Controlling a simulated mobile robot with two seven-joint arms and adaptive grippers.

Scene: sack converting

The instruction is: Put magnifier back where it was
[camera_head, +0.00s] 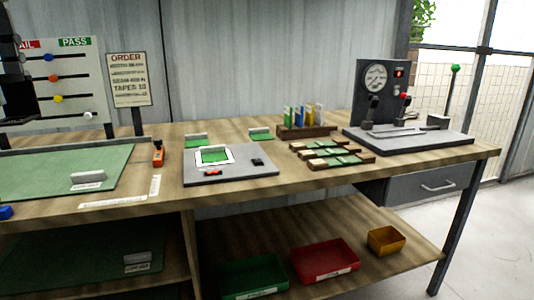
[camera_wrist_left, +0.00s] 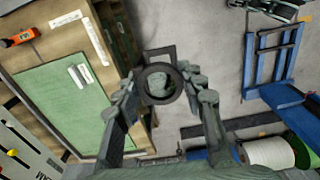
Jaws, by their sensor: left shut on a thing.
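The magnifier (camera_wrist_left: 146,80), a dark round ring with a squarish frame behind it, sits between the fingertips of my left gripper (camera_wrist_left: 165,84) in the left wrist view. The gripper is shut on it and holds it in the air beside the workbench, with grey floor beyond. Part of my left arm shows at the far left edge of the head view, but the gripper and magnifier cannot be made out there. My right gripper is in neither view.
The wooden bench (camera_head: 330,184) carries a green mat (camera_head: 60,172), an orange tool (camera_head: 158,154), a grey board (camera_head: 230,175) with a white card, and a gauge device (camera_head: 385,90). Green (camera_head: 254,278), red (camera_head: 324,260) and yellow (camera_head: 386,240) bins stand on the lower shelf. Blue racks (camera_wrist_left: 275,65) stand beyond.

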